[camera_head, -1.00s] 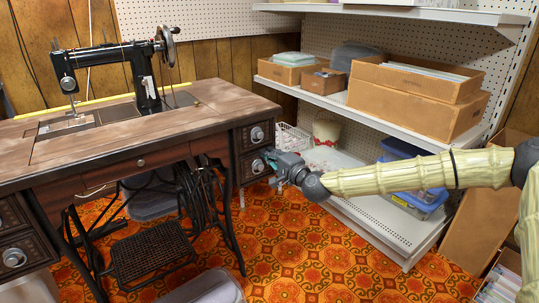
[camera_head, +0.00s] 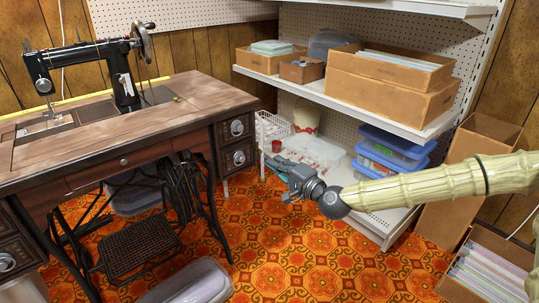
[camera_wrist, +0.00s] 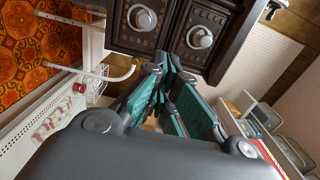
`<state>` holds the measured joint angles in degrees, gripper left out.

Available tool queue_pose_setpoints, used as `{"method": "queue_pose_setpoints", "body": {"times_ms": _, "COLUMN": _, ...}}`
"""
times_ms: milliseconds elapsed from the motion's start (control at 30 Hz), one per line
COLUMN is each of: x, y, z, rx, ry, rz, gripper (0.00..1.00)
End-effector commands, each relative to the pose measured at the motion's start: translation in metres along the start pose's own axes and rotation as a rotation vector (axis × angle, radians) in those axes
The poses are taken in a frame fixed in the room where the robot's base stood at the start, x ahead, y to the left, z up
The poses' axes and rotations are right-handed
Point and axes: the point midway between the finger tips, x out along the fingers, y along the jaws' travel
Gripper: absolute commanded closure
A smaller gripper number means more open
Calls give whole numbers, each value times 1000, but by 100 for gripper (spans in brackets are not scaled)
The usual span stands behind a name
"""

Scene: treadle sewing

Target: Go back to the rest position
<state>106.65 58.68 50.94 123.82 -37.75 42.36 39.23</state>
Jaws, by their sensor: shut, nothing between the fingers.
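My gripper (camera_head: 274,168) is in the middle of the head view, at the end of my pale ribbed arm, which reaches in from the right. It is shut and empty. It is to the right of the sewing table's drawers (camera_head: 237,143) and apart from them, in front of the lower shelf. In the wrist view the teal-padded fingers (camera_wrist: 160,75) point toward two dark drawers with round metal knobs (camera_wrist: 199,38). The sewing table (camera_head: 120,130) carries a black sewing machine (camera_head: 90,55).
Shelves at the back right hold cardboard boxes (camera_head: 385,90). Blue-lidded bins (camera_head: 392,150), a white bucket (camera_head: 306,117) and a wire basket (camera_head: 273,128) stand on the lower shelf. A box of papers (camera_head: 487,268) is at the lower right.

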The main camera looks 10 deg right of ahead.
Motion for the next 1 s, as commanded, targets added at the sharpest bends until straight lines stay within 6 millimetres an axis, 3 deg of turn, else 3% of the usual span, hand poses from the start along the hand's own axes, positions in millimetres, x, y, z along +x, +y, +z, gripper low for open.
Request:
{"method": "queue_pose_setpoints", "body": {"times_ms": 167, "x": -2, "y": 23, "z": 21, "rx": -8, "ry": -29, "rz": 49, "gripper": 100}}
{"method": "queue_pose_setpoints", "body": {"times_ms": 333, "x": -12, "y": 87, "z": 75, "rx": -44, "ry": -108, "rz": 188, "gripper": 100}}
{"method": "queue_pose_setpoints", "body": {"times_ms": 467, "x": -30, "y": 140, "z": 118, "rx": -84, "ry": -176, "rz": 310, "gripper": 100}}
{"method": "queue_pose_setpoints", "body": {"times_ms": 700, "x": -85, "y": 229, "z": 180, "rx": -175, "ry": -303, "rz": 530, "gripper": 100}}
{"method": "queue_pose_setpoints", "body": {"times_ms": 1000, "x": -181, "y": 317, "z": 225, "rx": -318, "ry": -460, "rz": 798, "gripper": 100}}
